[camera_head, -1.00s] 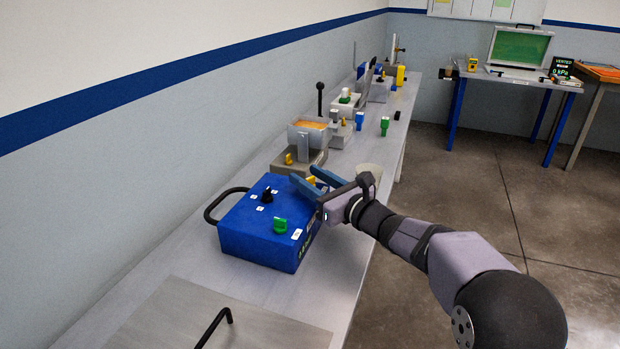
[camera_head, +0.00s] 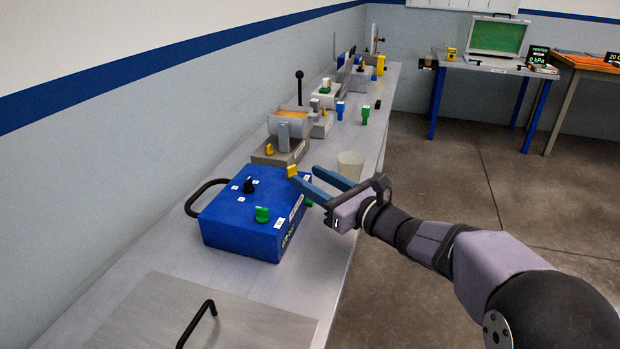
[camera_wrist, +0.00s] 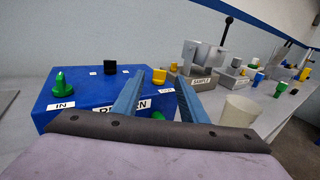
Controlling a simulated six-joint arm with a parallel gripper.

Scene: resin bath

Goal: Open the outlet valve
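The blue box (camera_head: 245,222) stands on the bench with several knobs. A yellow knob (camera_head: 292,171) sits at its far right corner, and it also shows in the wrist view (camera_wrist: 159,76). The label beside it is too small to read surely. A green knob (camera_head: 262,214) is at the near side, with the label "IN" in the wrist view. A black knob (camera_head: 249,186) is on the top. My gripper (camera_head: 304,174) is open and empty at the box's right side. In the wrist view the yellow knob appears between the fingertips; contact cannot be told.
A pale cup (camera_head: 350,164) stands just beyond my gripper. A grey unit with an orange-filled vessel (camera_head: 290,115) stands behind the box. The box's black handle (camera_head: 200,197) is on the left. A metal plate with a handle (camera_head: 240,325) lies in front.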

